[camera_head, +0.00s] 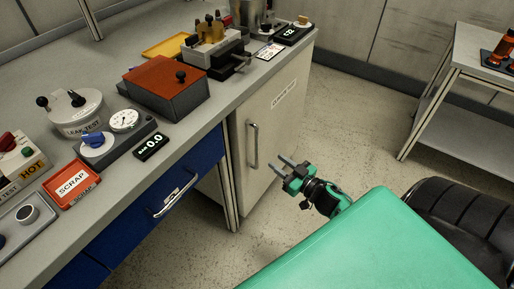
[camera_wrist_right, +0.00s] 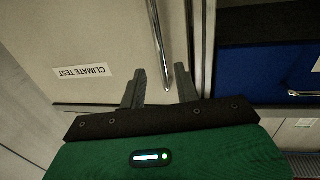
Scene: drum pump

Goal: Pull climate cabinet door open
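The climate cabinet door (camera_head: 270,125) is a pale upright panel under the right end of the bench, and it looks shut. It bears a "CLIMATE TEST" label and a vertical metal bar handle (camera_head: 253,146). My right gripper (camera_head: 281,164) is open and empty, a little to the right of the handle and apart from it. In the right wrist view the handle (camera_wrist_right: 160,45) hangs between and beyond the two spread fingers (camera_wrist_right: 160,90), and the label (camera_wrist_right: 83,71) appears upside down. My left gripper is not in view.
Blue drawers (camera_head: 165,190) with a bar handle are left of the cabinet. The bench top holds a scrap tray (camera_head: 72,184), a leak test device (camera_head: 75,112) and a brown-topped box (camera_head: 166,83). A side table (camera_head: 455,95) stands right. Floor before the door is clear.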

